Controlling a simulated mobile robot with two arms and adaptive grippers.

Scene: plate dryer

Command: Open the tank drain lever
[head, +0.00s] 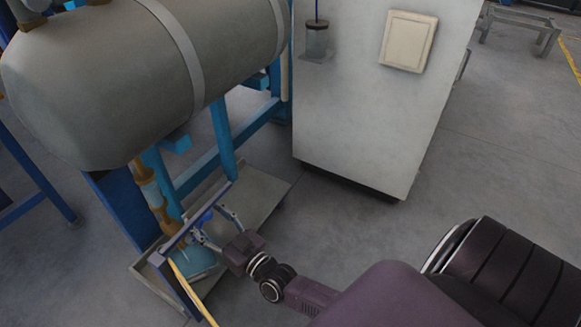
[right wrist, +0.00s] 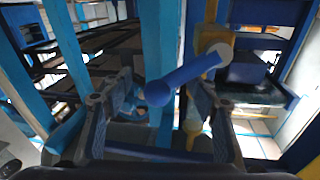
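The grey tank (head: 140,75) lies on a blue frame at the upper left of the head view. A brass-coloured drain pipe (head: 150,190) runs down below it. The blue drain lever (head: 206,216) shows as a small blue spot by my right gripper (head: 209,222). In the right wrist view the lever (right wrist: 185,79) is a blue rod slanting from the brass valve (right wrist: 213,42) towards the camera. Its rounded near end lies between the two spread fingers of my right gripper (right wrist: 164,88), with gaps visible on both sides. My left gripper is not in view.
A dark bar (head: 196,222) crosses in front of the pipe near the gripper. A metal tray (head: 262,192) lies under the frame. A pale cabinet (head: 365,110) stands to the right, with open floor (head: 480,180) beyond.

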